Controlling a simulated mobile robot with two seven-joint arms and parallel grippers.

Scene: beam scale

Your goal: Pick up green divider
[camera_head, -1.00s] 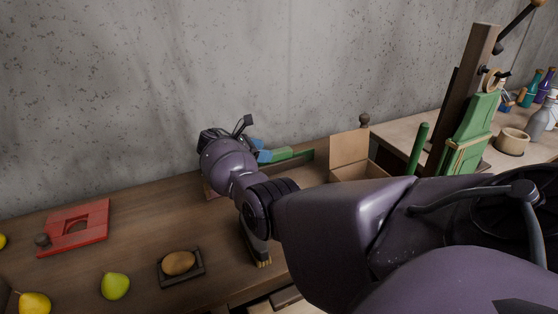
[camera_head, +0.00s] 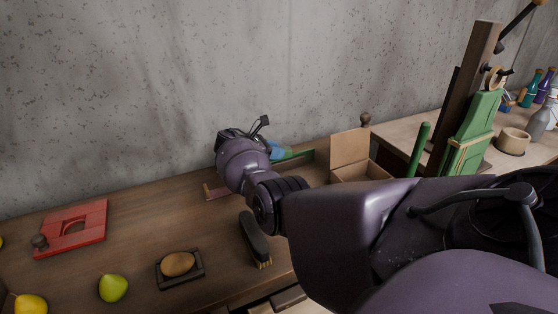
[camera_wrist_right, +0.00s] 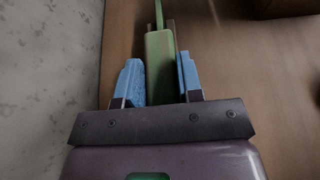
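The green divider (camera_head: 294,155) lies on the wooden workbench near the back wall, to the right of my right gripper in the head view. My right gripper (camera_head: 278,150) reaches it from the left, and its blue fingertips partly hide its near end. In the right wrist view, the green divider (camera_wrist_right: 160,62) runs lengthwise between the two blue fingertips of the right gripper (camera_wrist_right: 162,80). The fingers are apart, one on each side of it; whether they touch it is hard to tell. My left gripper is not in view.
An open cardboard box (camera_head: 351,149) stands right of the divider. A dark brush (camera_head: 255,238) lies below my right wrist. A red frame (camera_head: 72,230), a green pear (camera_head: 113,288) and a brown oval object in a tray (camera_head: 178,264) are to the left. The concrete wall (camera_head: 160,90) is close behind.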

